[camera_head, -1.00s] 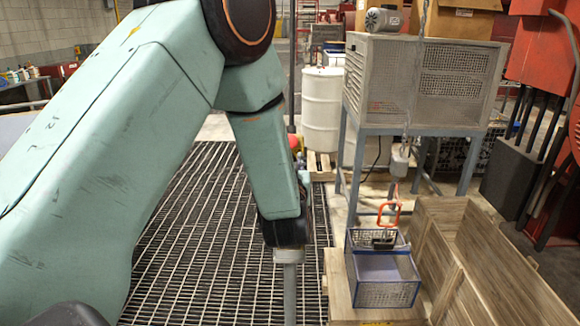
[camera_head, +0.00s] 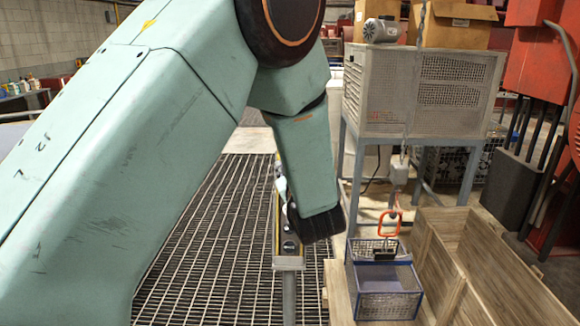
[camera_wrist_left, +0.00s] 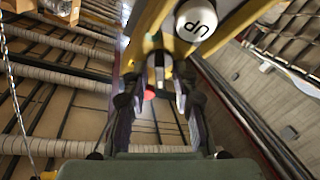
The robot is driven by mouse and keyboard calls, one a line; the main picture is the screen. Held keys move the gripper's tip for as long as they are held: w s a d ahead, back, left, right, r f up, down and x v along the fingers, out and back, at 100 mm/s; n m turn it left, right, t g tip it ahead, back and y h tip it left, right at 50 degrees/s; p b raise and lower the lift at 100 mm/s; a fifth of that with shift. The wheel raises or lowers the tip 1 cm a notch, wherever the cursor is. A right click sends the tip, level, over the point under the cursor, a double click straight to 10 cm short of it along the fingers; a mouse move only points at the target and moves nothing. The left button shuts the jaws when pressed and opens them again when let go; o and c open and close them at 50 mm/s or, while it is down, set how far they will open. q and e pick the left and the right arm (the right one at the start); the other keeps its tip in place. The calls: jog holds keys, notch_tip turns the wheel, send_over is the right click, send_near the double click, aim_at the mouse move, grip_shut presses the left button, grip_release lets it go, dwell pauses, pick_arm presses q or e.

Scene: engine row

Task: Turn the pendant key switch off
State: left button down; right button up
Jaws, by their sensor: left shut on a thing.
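The pendant (camera_head: 289,262) is a narrow yellow-edged box with dark round controls, on a grey post, in the head view. My left arm's dark wrist overlaps its right side there, and the fingertips are hidden. In the left wrist view the yellow pendant body (camera_wrist_left: 228,37) fills the upper middle, with a white UP button (camera_wrist_left: 196,19) and a small red spot (camera_wrist_left: 149,94). My left gripper (camera_wrist_left: 160,78) has its fingers either side of a small grey metal piece, which looks like the key (camera_wrist_left: 158,68). It is shut on it. The key's angle cannot be told. My right gripper is not in view.
A mesh cage (camera_head: 385,100) on a metal stand is behind. Floor grating (camera_head: 210,250) lies around the post.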

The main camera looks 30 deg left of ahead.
pick_arm(q)
jog(key=shift+d, duration=0.1)
jog(key=c, duration=1.4)
grip_release()
jog(key=shift+c, duration=0.2)
jog(key=shift+s, duration=0.1)
jog(key=shift+m, duration=0.4)
